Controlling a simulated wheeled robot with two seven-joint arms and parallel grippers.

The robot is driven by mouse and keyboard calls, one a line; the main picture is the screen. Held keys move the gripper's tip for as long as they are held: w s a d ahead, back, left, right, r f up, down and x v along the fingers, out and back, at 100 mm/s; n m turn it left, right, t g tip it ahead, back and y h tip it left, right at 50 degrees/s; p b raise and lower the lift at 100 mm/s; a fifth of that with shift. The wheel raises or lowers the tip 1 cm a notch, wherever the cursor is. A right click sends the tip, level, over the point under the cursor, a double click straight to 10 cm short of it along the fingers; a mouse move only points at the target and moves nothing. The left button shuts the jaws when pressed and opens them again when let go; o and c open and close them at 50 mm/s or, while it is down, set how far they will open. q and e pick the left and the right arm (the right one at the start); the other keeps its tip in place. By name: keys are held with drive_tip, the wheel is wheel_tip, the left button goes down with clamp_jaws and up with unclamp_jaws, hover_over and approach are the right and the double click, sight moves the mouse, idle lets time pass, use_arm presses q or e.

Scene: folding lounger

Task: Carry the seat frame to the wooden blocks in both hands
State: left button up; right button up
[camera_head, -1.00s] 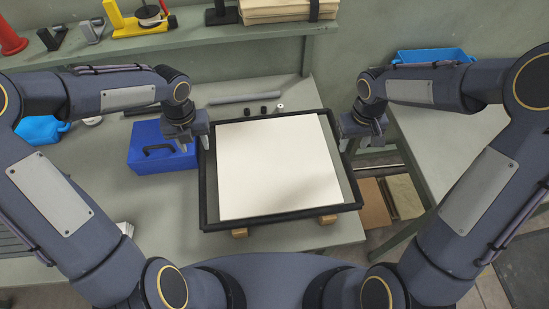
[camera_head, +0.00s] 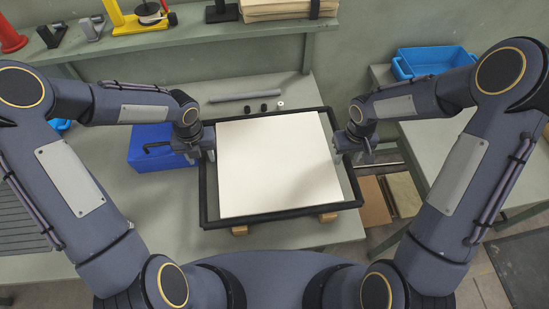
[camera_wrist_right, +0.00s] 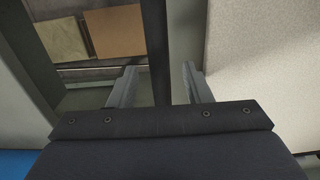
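The seat frame (camera_head: 283,219) is a black rectangular frame around a white panel (camera_head: 278,165), lying flat over the bench. Two wooden blocks (camera_head: 239,230) show under its near edge; whether the frame touches them is unclear. My left gripper (camera_head: 208,153) is at the frame's left bar, its fingers mostly hidden. My right gripper (camera_head: 345,153) is at the right bar. In the right wrist view its fingers (camera_wrist_right: 158,85) are open, one on each side of the black bar (camera_wrist_right: 157,40), with gaps visible.
A blue toolbox (camera_head: 150,147) stands close by the left gripper. A grey rod (camera_head: 245,96) and small black parts lie behind the frame. A shelf (camera_head: 180,45) runs along the back. A side table with a blue bin (camera_head: 430,62) is at right, across a gap.

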use_arm(q)
clamp_jaws()
use_arm(e)
clamp_jaws()
idle(0.9)
